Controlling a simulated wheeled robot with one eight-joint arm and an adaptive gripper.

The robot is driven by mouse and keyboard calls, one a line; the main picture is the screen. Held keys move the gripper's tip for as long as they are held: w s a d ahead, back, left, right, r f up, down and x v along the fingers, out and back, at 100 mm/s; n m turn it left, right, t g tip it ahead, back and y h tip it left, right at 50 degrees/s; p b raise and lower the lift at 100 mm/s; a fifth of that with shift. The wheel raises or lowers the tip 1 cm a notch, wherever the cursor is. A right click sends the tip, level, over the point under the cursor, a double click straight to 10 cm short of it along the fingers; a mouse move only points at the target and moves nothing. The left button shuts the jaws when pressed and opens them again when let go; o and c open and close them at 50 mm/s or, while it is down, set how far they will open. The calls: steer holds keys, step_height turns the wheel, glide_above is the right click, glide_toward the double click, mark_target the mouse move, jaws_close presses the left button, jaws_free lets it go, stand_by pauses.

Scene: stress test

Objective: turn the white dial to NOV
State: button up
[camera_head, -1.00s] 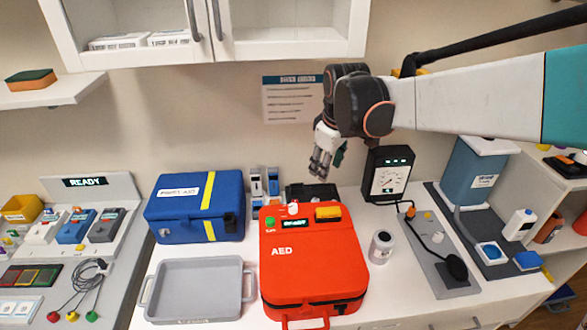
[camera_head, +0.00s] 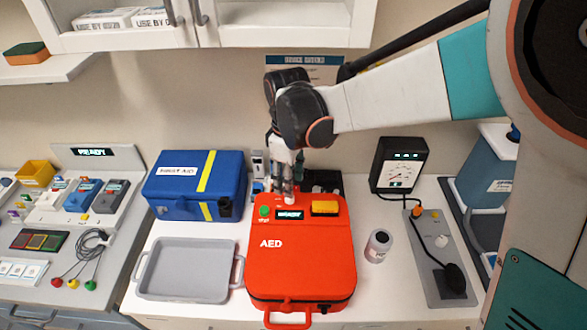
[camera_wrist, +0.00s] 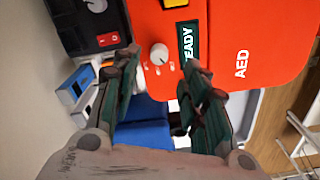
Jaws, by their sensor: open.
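The red AED case (camera_head: 300,263) lies on the white counter. Its small white dial (camera_wrist: 159,54) shows in the wrist view beside the READY display (camera_wrist: 187,42). Marks around the dial are too small to read. In the head view my gripper mostly hides the dial. My gripper (camera_head: 281,192) points down over the back of the case. In the wrist view my gripper (camera_wrist: 162,68) is open and empty, and the dial appears just beyond the gap between the fingertips. I cannot tell whether either finger touches it.
The green button (camera_head: 264,211) and yellow block (camera_head: 325,208) flank the display. The blue first-aid box (camera_head: 185,205) stands left, the grey tray (camera_head: 237,272) in front of it. A black box with a red switch (camera_wrist: 108,40) is behind the case. A jar (camera_head: 378,247) and gauge (camera_head: 400,168) stand right.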

step_height(320, 180, down, 5)
steer(key=shift+f+b, duration=0.2)
steer(key=shift+b, duration=0.4)
jaws_close()
